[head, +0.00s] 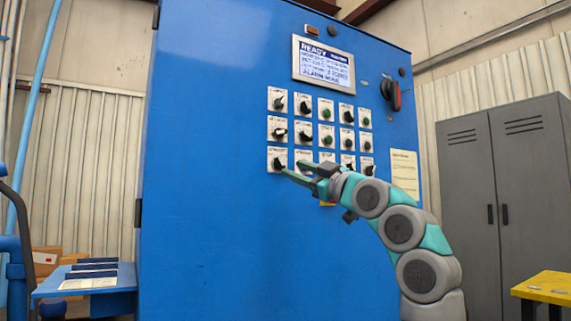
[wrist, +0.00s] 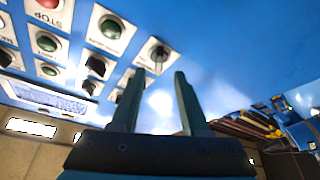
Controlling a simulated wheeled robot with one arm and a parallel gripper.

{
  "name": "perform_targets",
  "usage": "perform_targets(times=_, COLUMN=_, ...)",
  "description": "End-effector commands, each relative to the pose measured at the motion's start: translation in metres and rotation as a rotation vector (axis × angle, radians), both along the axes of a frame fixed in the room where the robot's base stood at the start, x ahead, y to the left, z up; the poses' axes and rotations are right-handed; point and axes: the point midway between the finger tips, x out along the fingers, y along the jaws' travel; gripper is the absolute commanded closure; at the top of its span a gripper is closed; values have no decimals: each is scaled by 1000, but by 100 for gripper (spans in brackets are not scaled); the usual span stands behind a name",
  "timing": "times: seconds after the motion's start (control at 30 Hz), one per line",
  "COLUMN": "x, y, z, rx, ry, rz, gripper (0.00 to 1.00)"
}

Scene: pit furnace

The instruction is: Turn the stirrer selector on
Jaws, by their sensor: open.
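The blue control cabinet carries rows of black selectors and green buttons on white plates; their labels are too small to read, so I cannot confirm which is the stirrer selector. My gripper (head: 290,168) is open and empty at the bottom-left selector (head: 277,162) of the panel. In the wrist view that black selector (wrist: 158,54) lies just beyond and between the two fingertips of my gripper (wrist: 159,73). The fingers do not appear closed on it. Contact cannot be told.
A lit display (head: 323,65) reading READY sits above the controls. A green button (wrist: 111,27) neighbours the selector. A grey locker (head: 500,170), blue table (head: 85,283) and yellow table (head: 545,287) stand around.

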Motion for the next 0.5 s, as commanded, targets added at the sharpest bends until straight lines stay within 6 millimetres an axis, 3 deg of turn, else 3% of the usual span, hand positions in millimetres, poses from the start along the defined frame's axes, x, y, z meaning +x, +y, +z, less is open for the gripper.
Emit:
perform_targets(times=0.2, x=19, y=18, z=12, rx=1, ry=3, rz=-1, gripper=55)
perform_targets(times=0.5, x=30, y=31, z=17, rx=2, ry=-2, rz=-2, gripper=55)
